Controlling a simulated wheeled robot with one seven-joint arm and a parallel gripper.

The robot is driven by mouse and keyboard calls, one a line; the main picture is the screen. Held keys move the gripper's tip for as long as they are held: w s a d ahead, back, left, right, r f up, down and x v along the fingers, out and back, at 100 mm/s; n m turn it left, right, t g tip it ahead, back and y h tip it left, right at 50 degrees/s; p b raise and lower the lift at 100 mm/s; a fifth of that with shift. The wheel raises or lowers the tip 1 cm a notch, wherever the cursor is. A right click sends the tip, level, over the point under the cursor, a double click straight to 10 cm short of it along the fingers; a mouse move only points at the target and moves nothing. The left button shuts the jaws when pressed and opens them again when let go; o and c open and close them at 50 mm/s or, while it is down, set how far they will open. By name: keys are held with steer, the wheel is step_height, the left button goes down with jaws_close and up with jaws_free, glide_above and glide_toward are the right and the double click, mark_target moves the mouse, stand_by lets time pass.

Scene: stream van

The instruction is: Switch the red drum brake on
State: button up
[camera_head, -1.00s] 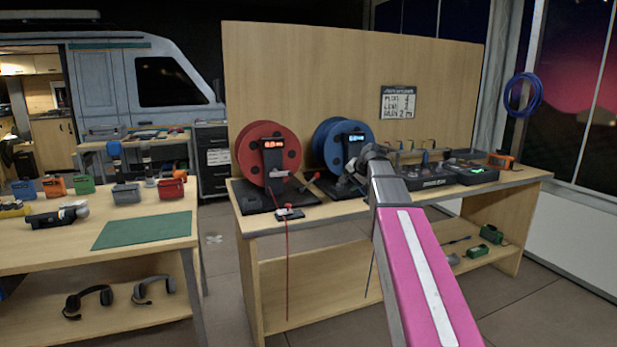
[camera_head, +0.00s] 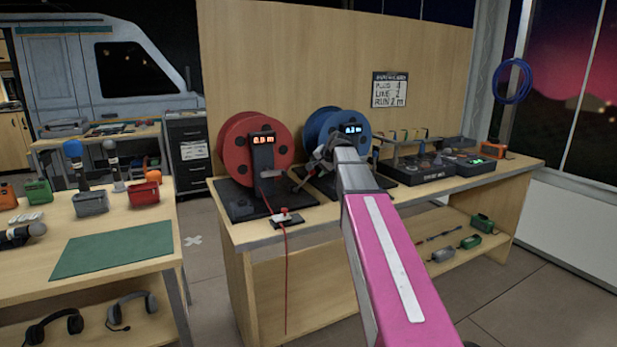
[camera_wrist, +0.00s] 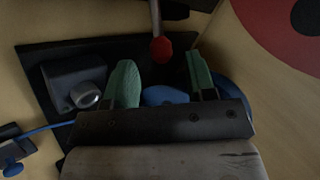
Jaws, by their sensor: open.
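The red drum (camera_head: 240,158) stands upright on a black base (camera_head: 240,208), with a lit display post (camera_head: 262,150) in front. My gripper (camera_head: 318,168) is at the right of this drum, in front of the blue drum (camera_head: 322,122). In the wrist view my gripper (camera_wrist: 160,62) is open, its two green fingers apart. A lever with a red knob (camera_wrist: 161,49) shows just beyond the gap between the fingertips, with nothing clasped. Part of a red drum (camera_wrist: 270,20) fills the upper right corner. My arm hides part of the blue drum's base.
A red cable hangs from a small clamp (camera_head: 287,217) at the bench front. A black mixer (camera_head: 415,172) stands right on the bench. In the wrist view, a dark box with a round metal knob (camera_wrist: 87,95) and a blue rounded thing (camera_wrist: 165,96) lie near the fingers.

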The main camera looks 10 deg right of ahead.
mark_target(312, 173)
steer(key=x, duration=0.7)
jaws_close()
